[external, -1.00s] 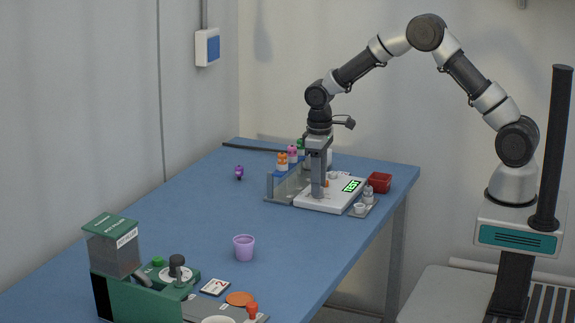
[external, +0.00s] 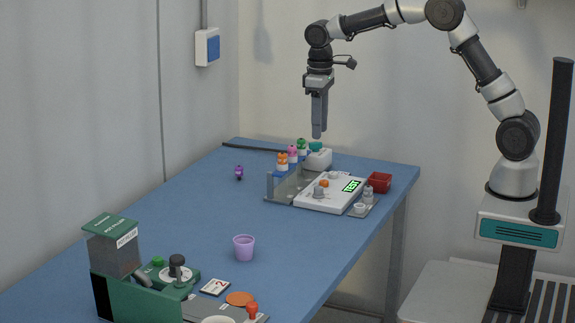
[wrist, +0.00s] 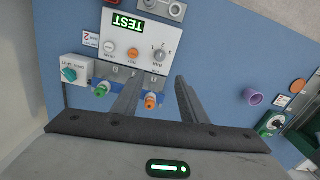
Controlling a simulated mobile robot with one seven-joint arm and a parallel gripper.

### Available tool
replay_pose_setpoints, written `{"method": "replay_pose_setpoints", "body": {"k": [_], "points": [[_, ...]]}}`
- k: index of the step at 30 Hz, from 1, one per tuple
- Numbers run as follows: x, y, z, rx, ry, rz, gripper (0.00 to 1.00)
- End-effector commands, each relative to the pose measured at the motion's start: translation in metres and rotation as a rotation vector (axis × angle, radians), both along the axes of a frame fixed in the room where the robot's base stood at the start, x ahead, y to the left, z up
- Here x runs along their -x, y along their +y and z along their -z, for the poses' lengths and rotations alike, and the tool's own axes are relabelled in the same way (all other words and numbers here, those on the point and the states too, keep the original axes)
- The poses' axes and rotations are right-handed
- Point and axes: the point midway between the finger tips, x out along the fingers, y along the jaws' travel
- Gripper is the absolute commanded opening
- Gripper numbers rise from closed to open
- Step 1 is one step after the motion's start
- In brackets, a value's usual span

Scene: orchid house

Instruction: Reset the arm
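My gripper (external: 318,135) hangs pointing down in the air above the far end of the blue table (external: 200,235). In the wrist view my gripper (wrist: 153,85) has its two fingers apart with nothing between them. Below it stands a white test panel (external: 307,204) with a lit green "TEST" display, an orange button and a grey knob. The panel also shows in the wrist view (wrist: 118,58). My gripper is clear of the panel and touches nothing.
Bottles with orange (external: 282,158), pink and green caps stand beside the panel. A red bin (external: 379,181) is at the right edge. A purple cup (external: 244,247) stands mid-table, and a green machine (external: 140,295) is at the near end. The air around my gripper is free.

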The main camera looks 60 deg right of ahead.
Motion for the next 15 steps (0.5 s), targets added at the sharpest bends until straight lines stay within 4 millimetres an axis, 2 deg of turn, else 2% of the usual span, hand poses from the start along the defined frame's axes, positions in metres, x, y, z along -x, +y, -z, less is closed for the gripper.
{"method": "replay_pose_setpoints", "body": {"k": [3, 13, 15], "points": [[0.000, 0.000, -0.006, 0.000, 0.001, 0.000, 0.39], [0.001, 0.000, -0.008, 0.000, 0.000, 0.000, 0.39], [0.004, 0.000, -0.017, 0.002, -0.009, 0.001, 0.39]]}}
